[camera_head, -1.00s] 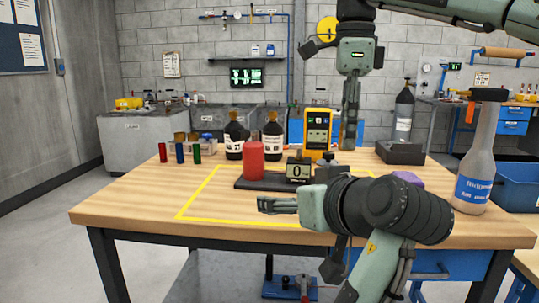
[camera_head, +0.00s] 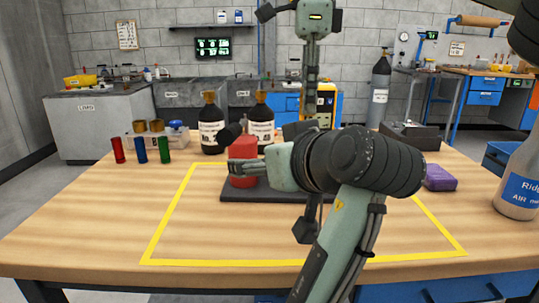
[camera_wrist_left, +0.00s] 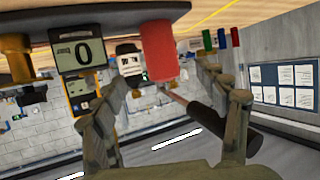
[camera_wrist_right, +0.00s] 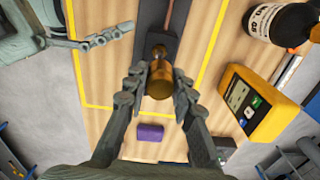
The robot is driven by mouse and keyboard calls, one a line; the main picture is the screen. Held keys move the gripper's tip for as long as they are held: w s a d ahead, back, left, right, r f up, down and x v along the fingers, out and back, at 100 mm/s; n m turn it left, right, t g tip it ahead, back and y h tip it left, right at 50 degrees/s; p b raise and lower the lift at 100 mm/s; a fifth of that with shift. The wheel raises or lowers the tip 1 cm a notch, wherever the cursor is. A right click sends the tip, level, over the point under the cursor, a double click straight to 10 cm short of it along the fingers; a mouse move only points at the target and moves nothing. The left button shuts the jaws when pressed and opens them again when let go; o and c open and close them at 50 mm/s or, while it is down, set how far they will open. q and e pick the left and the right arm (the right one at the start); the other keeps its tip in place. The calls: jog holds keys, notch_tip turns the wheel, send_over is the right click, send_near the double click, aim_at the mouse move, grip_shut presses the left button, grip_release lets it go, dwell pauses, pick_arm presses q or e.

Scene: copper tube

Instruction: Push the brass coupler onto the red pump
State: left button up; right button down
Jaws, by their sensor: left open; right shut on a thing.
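The red pump (camera_head: 244,181) stands upright on a dark base plate (camera_head: 275,195); it also shows upside down in the left wrist view (camera_wrist_left: 159,48). My left gripper (camera_head: 240,166) is at its upper part, fingers apart, with the pump between or just beyond the tips; contact is unclear. My right gripper (camera_wrist_right: 150,88) points down and is shut on the brass coupler (camera_wrist_right: 158,82), over the dark plate. In the head view the coupler and right fingertips are hidden behind my left arm.
Two dark bottles (camera_head: 211,130) and a yellow instrument (camera_wrist_right: 247,102) stand behind the plate. Red, blue and green cylinders (camera_head: 141,150) stand at left. A purple block (camera_head: 440,177) lies at right. The front of the table inside the yellow outline (camera_head: 150,232) is clear.

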pick_arm(q)
jog(key=shift+s, duration=0.1)
pick_arm(e)
jog(key=shift+s+r, duration=0.1)
pick_arm(q)
jog(key=x, duration=1.2)
jog(key=shift+r, duration=0.1)
grip_shut()
pick_arm(e)
jog(key=shift+f, duration=2.55)
